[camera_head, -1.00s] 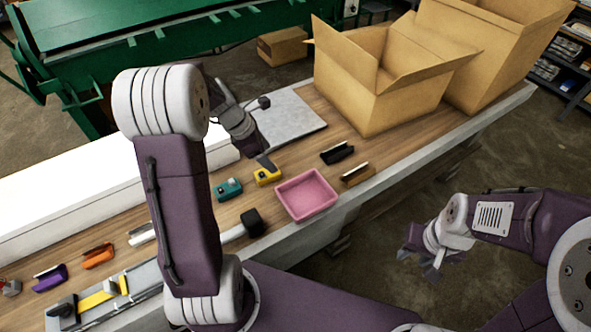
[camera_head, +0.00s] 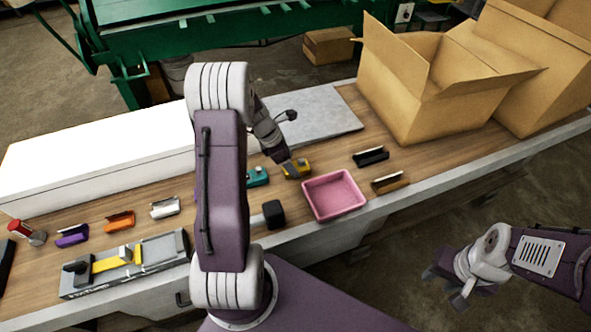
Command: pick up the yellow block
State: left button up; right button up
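The yellow block (camera_head: 303,173) lies on the wooden bench top, between a teal block (camera_head: 258,177) and a pink tray (camera_head: 335,218). My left gripper (camera_head: 291,169) reaches down onto the yellow block from above, and its fingers cover part of it. Whether the fingers are closed on the block is too small and hidden to tell. The block appears to rest on the bench. My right gripper (camera_head: 447,288) hangs beyond the bench's front edge, with its fingers apart and nothing between them.
Black (camera_head: 371,157) and brown (camera_head: 390,183) pieces lie right of the tray. Orange (camera_head: 120,221), purple (camera_head: 72,236) and silver (camera_head: 165,208) pieces lie left. Open cardboard boxes (camera_head: 420,100) stand at the right end. A grey plate (camera_head: 325,118) and long white box (camera_head: 100,160) lie behind.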

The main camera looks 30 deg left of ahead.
pick_arm(q)
jog(key=x, duration=0.3)
jog(key=shift+w+f, duration=0.15)
jog(key=shift+w, duration=0.1)
jog(key=shift+s, duration=0.1)
jog(key=c, duration=1.5)
grip_shut()
jog(key=shift+r, duration=0.25)
